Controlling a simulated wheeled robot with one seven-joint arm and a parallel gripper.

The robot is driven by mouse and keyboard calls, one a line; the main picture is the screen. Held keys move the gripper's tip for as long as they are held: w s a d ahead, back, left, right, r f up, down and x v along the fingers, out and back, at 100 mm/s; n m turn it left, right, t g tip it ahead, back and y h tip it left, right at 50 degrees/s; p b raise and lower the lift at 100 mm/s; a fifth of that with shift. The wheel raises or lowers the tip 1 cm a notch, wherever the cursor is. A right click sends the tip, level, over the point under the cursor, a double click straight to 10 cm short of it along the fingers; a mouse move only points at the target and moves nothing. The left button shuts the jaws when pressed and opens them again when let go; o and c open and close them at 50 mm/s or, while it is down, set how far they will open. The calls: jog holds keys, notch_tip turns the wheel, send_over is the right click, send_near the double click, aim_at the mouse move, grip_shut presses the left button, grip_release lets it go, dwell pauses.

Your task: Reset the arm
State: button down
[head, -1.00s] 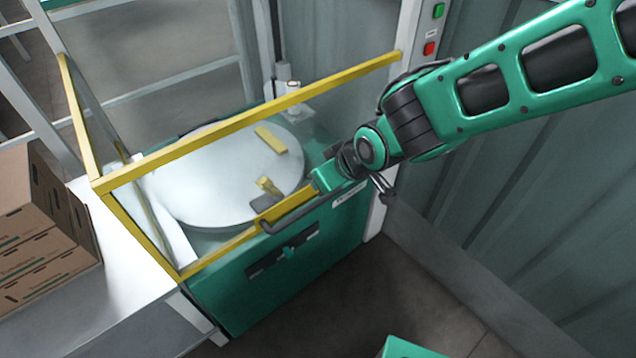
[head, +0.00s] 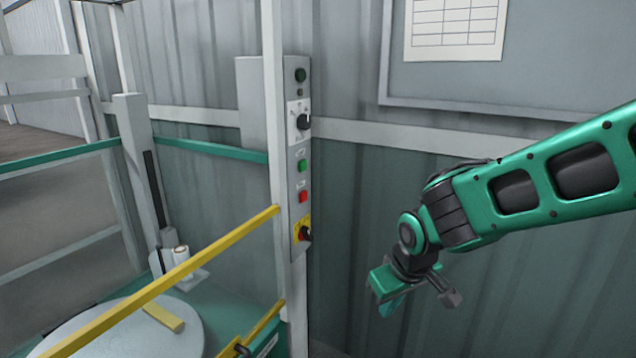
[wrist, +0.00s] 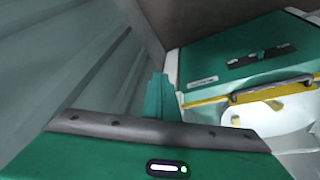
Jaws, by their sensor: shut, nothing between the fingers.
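My gripper (head: 388,290) hangs in the air in the right half of the head view, in front of the grey corrugated wall and to the right of the control post. Its green fingers are together, with nothing between them. In the wrist view the closed fingers (wrist: 158,97) point away at the middle. They are apart from the green machine (wrist: 245,60), which lies to their right. My green arm comes in from the right edge of the head view.
The control post (head: 302,130) carries buttons and switches. A yellow guard bar (head: 165,282) crosses above the round grey turntable (head: 130,335), which bears a yellow block (head: 163,316). A noticeboard (head: 455,90) hangs on the wall. Free air surrounds my gripper.

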jog(key=s+d+r+m+g+h, duration=0.1)
jog(key=s+d+m, duration=0.15)
jog(key=d, duration=0.45)
jog(key=s+d+r+m, duration=0.1)
jog(key=s+d+m, duration=0.1)
jog(key=s+d, duration=0.3)
jog(key=s+d+r+m+g+h, duration=0.1)
jog(key=s+d+r+m, duration=0.15)
jog(key=d, duration=0.55)
jog(key=s+d+m+g+y, duration=0.1)
jog(key=s+d+m, duration=0.3)
jog(key=s, duration=1)
jog(key=shift+d+g+y, duration=0.3)
jog(key=shift+d+g, duration=0.3)
jog(key=shift+d, duration=0.5)
